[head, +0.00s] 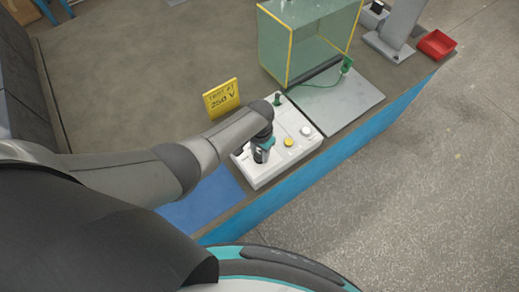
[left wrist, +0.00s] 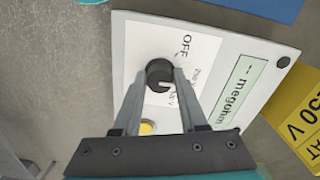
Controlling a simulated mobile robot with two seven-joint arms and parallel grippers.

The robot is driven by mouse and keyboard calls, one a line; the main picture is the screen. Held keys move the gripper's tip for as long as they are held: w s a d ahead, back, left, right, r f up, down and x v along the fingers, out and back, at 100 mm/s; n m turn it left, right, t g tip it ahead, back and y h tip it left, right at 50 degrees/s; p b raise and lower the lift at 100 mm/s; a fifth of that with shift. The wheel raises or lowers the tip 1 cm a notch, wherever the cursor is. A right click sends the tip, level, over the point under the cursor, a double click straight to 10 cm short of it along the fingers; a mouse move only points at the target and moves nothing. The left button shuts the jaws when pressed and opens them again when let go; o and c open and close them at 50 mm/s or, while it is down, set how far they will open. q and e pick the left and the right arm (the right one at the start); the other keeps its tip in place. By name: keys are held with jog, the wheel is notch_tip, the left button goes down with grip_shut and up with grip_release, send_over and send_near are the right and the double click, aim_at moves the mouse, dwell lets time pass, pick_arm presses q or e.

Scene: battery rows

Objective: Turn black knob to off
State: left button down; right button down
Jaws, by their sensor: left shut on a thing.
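The black knob (left wrist: 159,73) is on the white panel of a tester box (head: 310,147). In the left wrist view, the printed word OFF is just above and right of the knob, with smaller print below it that is partly covered. My left gripper (left wrist: 160,80) has one finger on each side of the knob and is shut on it. In the head view my left gripper (head: 262,152) points down onto the box and hides the knob. I cannot clearly tell which way the knob's mark points. My right gripper is not in view.
The panel also has a yellow button (head: 289,142), a white button (head: 306,131) and a green-topped part (head: 278,99). A yellow sign (head: 221,98) stands behind the box. A glass-like case (head: 310,40), a grey plate (head: 338,104) and a red tray (head: 437,44) are farther right.

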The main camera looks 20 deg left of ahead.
aim_at(260, 154)
pick_arm(q)
jog(key=n+p, duration=0.1)
jog(key=n, duration=0.4)
jog(key=shift+d+n, duration=0.1)
jog(key=shift+n, duration=0.2)
jog(key=n+p, duration=0.1)
jog(key=n, duration=0.4)
jog(key=shift+n, duration=0.4)
jog(key=shift+c, duration=2.2)
grip_release()
jog(key=shift+r, duration=0.1)
jog(key=shift+r+p, duration=0.3)
jog(key=shift+p, duration=0.05)
notch_tip(260, 154, up, 14)
jog(key=p, duration=0.6)
jog(key=shift+r, duration=0.2)
